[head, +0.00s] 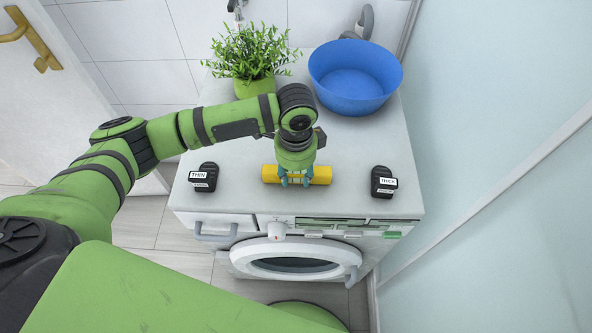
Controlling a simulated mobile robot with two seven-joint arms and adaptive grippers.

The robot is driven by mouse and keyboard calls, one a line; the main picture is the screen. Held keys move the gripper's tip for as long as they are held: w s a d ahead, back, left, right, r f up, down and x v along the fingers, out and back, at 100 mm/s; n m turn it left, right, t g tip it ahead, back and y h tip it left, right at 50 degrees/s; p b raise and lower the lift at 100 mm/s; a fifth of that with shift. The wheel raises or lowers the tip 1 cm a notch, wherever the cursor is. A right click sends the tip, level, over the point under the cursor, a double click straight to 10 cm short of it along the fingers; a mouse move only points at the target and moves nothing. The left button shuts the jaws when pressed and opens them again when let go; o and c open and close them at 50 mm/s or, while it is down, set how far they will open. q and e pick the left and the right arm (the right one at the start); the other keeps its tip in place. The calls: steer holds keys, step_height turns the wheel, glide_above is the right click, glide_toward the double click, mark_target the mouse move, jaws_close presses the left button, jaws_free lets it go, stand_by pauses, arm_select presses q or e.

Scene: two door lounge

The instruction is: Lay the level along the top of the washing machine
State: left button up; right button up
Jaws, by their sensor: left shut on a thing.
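The level is a short yellow bar (321,175) lying left to right over the front part of the washing machine's white top (235,200). My left gripper (295,181) comes down on its middle from above and is shut on it. The gripper hides the middle of the bar. I cannot tell whether the bar touches the top or is slightly above it. The washing machine's round door (296,262) shows below at the front. My right gripper is not in view.
A black block labelled THIN (204,177) stands left of the level, and a similar black block (383,182) stands right of it. A potted plant (252,60) and a blue basin (355,78) stand at the back. A pale wall (480,130) is close on the right.

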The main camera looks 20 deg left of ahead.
mark_target(296, 173)
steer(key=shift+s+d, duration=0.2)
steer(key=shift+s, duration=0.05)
arm_select(q)
steer(key=o, duration=1.2)
steer(key=shift+f, duration=0.1)
step_height(296, 173, up, 12)
steer(key=shift+r+b, duration=0.2)
steer(key=shift+b, duration=0.6)
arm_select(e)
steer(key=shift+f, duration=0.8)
